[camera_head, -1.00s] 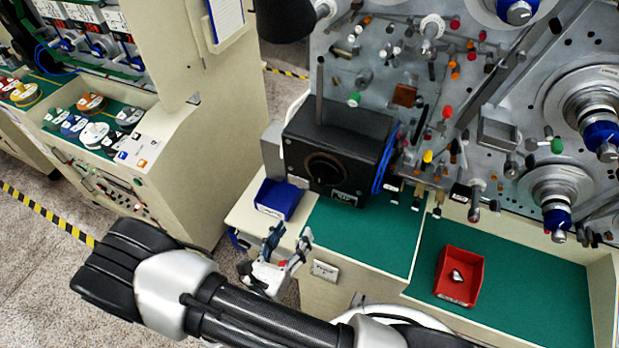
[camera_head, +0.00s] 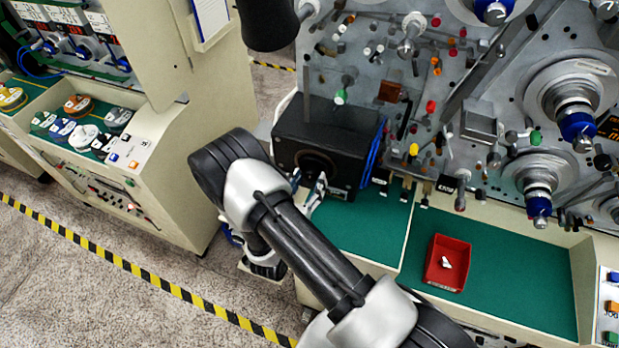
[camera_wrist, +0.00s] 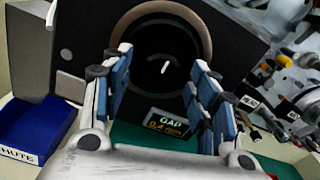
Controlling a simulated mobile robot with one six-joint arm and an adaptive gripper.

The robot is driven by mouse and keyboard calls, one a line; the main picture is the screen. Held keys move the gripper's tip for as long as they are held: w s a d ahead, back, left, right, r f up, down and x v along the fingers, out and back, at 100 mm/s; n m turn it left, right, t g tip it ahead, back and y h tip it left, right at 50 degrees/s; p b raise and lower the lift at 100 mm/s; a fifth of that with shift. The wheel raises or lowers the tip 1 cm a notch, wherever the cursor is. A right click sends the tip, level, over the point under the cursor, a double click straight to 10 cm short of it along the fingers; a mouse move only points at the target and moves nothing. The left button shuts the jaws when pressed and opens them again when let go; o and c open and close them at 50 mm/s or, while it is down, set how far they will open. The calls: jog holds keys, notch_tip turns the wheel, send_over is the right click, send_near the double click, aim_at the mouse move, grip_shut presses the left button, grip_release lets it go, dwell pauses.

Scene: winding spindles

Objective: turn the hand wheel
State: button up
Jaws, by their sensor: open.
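The round black hand wheel (camera_wrist: 158,52) with a white mark and a brownish ring sits on the front of a black box (camera_head: 345,135). In the head view the wheel (camera_head: 318,163) is partly covered by my arm and fingers. My gripper (camera_head: 308,186) is open just in front of the box. In the wrist view my gripper (camera_wrist: 160,68) has one finger at each side of the wheel's lower part, with nothing between them. I cannot tell whether the fingers touch the wheel. A "GAP 0.4 mm" label (camera_wrist: 168,122) shows below the wheel.
A red tray (camera_head: 437,277) with a small pale object lies on the green bench top (camera_head: 510,282). The grey panel (camera_head: 480,80) at right carries several spindles and pegs. Blue cables run along the box's right side.

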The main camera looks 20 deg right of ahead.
jog(key=shift+w+d, duration=0.25)
jog(key=shift+w, duration=0.1)
jog(key=c, duration=1.1)
jog(key=shift+o, duration=0.2)
jog(key=shift+f+m+b, duration=0.1)
jog(key=shift+m+b, duration=0.2)
jog(key=shift+b, duration=0.05)
